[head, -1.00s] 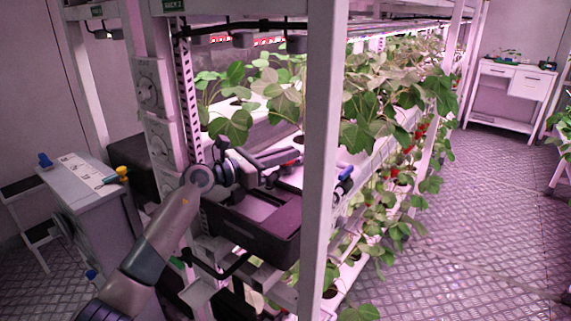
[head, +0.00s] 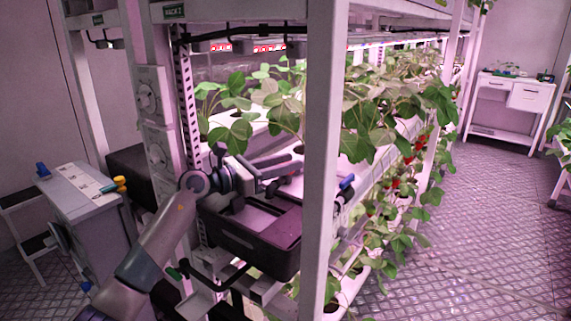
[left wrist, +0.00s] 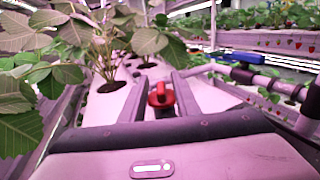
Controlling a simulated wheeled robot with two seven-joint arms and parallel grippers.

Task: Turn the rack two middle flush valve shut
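A red valve handle (left wrist: 160,95) shows in the left wrist view, between the two fingers of my left gripper (left wrist: 160,82). The fingers are apart, with a gap on each side of the handle; I see no grip on it. In the head view, my left gripper (head: 277,170) reaches into the rack above a black crate, and the red handle cannot be made out there. A blue valve handle (head: 347,181) sits on the rack's side to the right of the post. It also shows in the left wrist view (left wrist: 240,57). My right gripper is out of view.
A black crate (head: 245,236) lies under my left gripper. The white rack post (head: 318,150) stands just right of it. Leafy strawberry plants (head: 385,110) fill the shelves behind. A grey cabinet (head: 88,205) with blue and yellow handles stands left. The aisle floor at right is clear.

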